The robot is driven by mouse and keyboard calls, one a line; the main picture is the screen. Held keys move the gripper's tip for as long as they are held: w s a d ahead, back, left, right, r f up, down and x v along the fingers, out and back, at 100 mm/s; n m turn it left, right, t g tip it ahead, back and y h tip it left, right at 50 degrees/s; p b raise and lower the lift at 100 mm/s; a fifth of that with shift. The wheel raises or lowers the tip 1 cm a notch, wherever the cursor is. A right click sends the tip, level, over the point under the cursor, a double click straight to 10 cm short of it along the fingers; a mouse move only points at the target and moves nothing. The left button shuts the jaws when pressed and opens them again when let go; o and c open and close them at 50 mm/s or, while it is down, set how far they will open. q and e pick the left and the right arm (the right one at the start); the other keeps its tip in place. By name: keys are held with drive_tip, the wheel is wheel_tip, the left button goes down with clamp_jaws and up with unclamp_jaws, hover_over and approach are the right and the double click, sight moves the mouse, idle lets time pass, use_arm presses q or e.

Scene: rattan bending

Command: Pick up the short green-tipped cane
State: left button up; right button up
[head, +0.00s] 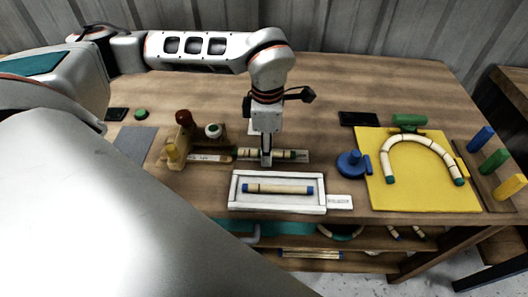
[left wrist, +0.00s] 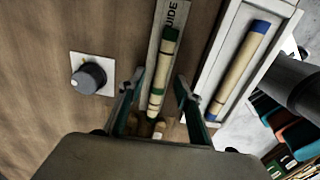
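The short green-tipped cane (left wrist: 163,72), pale with green bands and ends, lies on a narrow labelled strip (left wrist: 153,47) in the left wrist view. In the head view the cane (head: 289,155) lies behind the white tray, partly hidden by my left gripper (head: 266,162). In the left wrist view my left gripper (left wrist: 160,103) is open, one finger on each side of the cane, with gaps between. I cannot tell how far the fingertips are above the table. My right gripper is not in view.
A white tray (head: 235,199) in front holds a blue-tipped cane (head: 279,188). Left stands a wooden block with knobs (head: 186,148). Right are a blue round tool (head: 351,163) and a yellow board (head: 402,199) bearing a bent cane (head: 408,138). Several coloured blocks (head: 481,138) line the right edge.

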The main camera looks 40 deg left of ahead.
use_arm(q)
clamp_jaws()
drive_tip(key=shift+r, duration=0.1)
